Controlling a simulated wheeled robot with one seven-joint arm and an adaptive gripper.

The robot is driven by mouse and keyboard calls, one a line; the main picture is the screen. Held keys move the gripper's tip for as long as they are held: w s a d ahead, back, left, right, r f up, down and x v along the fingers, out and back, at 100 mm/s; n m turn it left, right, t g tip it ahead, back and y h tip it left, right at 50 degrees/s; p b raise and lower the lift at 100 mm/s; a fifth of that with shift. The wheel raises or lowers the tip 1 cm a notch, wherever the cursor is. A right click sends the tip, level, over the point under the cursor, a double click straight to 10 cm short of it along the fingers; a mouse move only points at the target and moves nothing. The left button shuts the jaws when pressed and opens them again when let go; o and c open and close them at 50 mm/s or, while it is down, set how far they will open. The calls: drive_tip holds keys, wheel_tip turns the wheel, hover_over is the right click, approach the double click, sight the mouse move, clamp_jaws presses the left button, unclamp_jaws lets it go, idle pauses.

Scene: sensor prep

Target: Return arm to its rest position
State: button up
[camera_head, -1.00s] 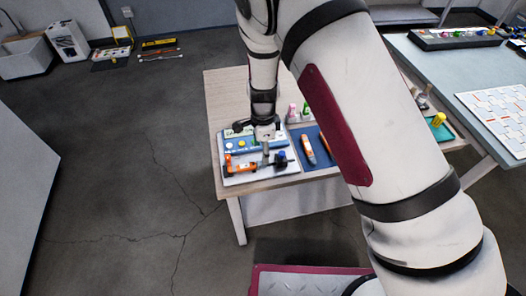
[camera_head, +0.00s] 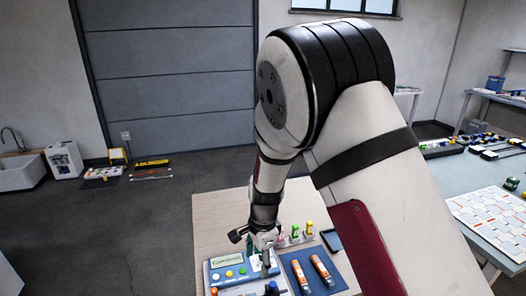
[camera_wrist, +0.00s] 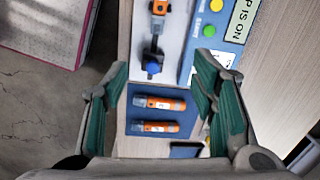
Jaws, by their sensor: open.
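My arm reaches from the right over the light wooden table (camera_head: 215,215) in the head view, its elbow bent high. My gripper (camera_head: 264,262) points down at the front of the table, beside the blue panel with coloured buttons. In the wrist view my gripper (camera_wrist: 160,70) has its green-padded fingers spread wide, with nothing held between them. Two orange-and-grey tubes (camera_wrist: 158,104) lie on a blue mat (camera_wrist: 135,88) seen between the fingers, apart from them. An orange device with a blue knob (camera_wrist: 152,66) lies on a white surface beyond.
The button panel (camera_head: 218,263) has a lit display. Small green and yellow items (camera_head: 295,230) and a dark flat object (camera_head: 332,240) lie near the tubes. A pale worktable (camera_head: 455,180) stands at right. Floor at left (camera_head: 110,235) is open.

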drive_tip(key=s+d+r+n+t+y, duration=0.1)
drive_tip(key=s+d+r+n, duration=0.3)
drive_tip(key=r, duration=0.7)
drive_tip(key=s+d+r+n+t, duration=0.15)
drive_tip(key=s+d+r, duration=0.35)
drive_tip(key=r, duration=0.6)
drive_tip(key=s+d+r+n+t+h, duration=0.1)
drive_tip(key=s+d+r+n, duration=0.2)
drive_tip(key=s, duration=0.5)
drive_tip(key=s+d+r+n+t+h, duration=0.1)
drive_tip(key=s+d+r+n, duration=0.3)
drive_tip(key=s+d, duration=0.3)
drive_tip(key=shift+s+d+r, duration=0.4)
drive_tip(key=shift+d+r, duration=0.05)
drive_tip(key=shift+d, duration=0.2)
drive_tip(key=shift+n+t, duration=0.25)
